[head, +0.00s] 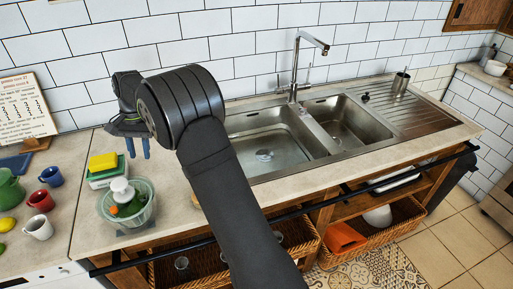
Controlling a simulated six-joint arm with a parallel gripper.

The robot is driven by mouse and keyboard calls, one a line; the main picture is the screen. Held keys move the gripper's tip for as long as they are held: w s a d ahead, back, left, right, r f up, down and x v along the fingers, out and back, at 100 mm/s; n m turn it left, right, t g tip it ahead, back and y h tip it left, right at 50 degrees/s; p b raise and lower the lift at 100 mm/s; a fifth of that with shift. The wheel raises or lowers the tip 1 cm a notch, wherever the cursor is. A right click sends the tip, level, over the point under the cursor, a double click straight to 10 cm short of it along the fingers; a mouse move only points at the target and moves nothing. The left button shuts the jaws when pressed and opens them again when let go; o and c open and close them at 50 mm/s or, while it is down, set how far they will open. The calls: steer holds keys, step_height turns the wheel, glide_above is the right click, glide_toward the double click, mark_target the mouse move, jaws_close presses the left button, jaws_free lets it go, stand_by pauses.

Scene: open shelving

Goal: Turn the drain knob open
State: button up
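The steel sink (240,123) is set into the worktop, with two basins and a ribbed drainboard on the right. A small dark knob (365,97) stands on the steel at the back right of the right basin; it is too small to tell how it is turned. A round drain (264,155) shows in the left basin's floor. My gripper (138,147) hangs at the left over the worktop, far from the sink. Its two blue fingertips point down and stand apart, with nothing seen between them. My arm hides the sink's front left area.
The faucet (296,68) rises behind the basins. A metal cup (400,83) stands on the drainboard. Mugs (38,228) stand at the left. A dark rail (330,200) runs along the front.

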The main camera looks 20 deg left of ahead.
steer(key=w+d+r+n+t+h, duration=0.2)
steer(key=w+d+r+n+t, duration=0.15)
steer(key=d+n, duration=0.6)
steer(key=w+d+r+n+t+h, duration=0.15)
steer(key=w+d+n, duration=0.25)
steer(key=d+n, duration=0.55)
steer(key=w+d+f+n, duration=0.1)
steer(key=f, duration=0.4)
steer(key=w+f+n, duration=0.1)
steer(key=w+f, duration=0.1)
steer(key=f, duration=0.3)
steer(key=w+d+f+n, duration=0.1)
steer(key=w+f, duration=0.1)
steer(key=f, duration=0.3)
steer(key=shift+d+f+y, duration=0.15)
steer(key=shift+d+y, duration=0.1)
steer(key=shift+d, duration=0.05)
jaws_close()
